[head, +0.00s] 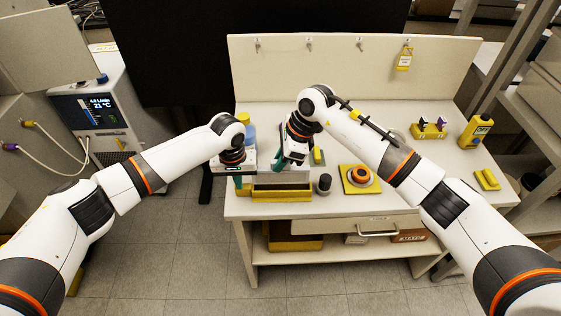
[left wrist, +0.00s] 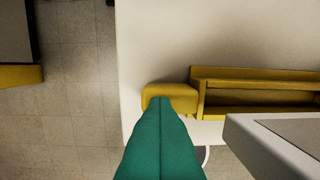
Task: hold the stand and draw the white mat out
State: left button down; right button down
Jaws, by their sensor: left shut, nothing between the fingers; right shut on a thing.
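A pale slab with a grey top and white edge (head: 283,177) is at the table's front left, over a yellow open-topped holder (head: 282,195). In the left wrist view the slab (left wrist: 280,140) covers part of the holder (left wrist: 255,74). I cannot tell which is the stand and which the white mat. My left gripper (head: 238,182) is shut and empty at the holder's left end; its green fingers (left wrist: 160,140) are over a yellow block (left wrist: 170,91). My right gripper (head: 279,164) is shut at the slab's back edge; its exact grip is hidden.
A dark cylinder (head: 324,184) and a yellow plate with an orange ring (head: 360,178) stand to the right. A bottle with a yellow cap (head: 244,118) is behind my left gripper. The front edge and drawer handle (head: 378,231) are close by; the table's middle right is clear.

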jog(key=shift+f, duration=0.1)
jog(key=shift+r, duration=2.75)
jog(key=shift+w, duration=0.1)
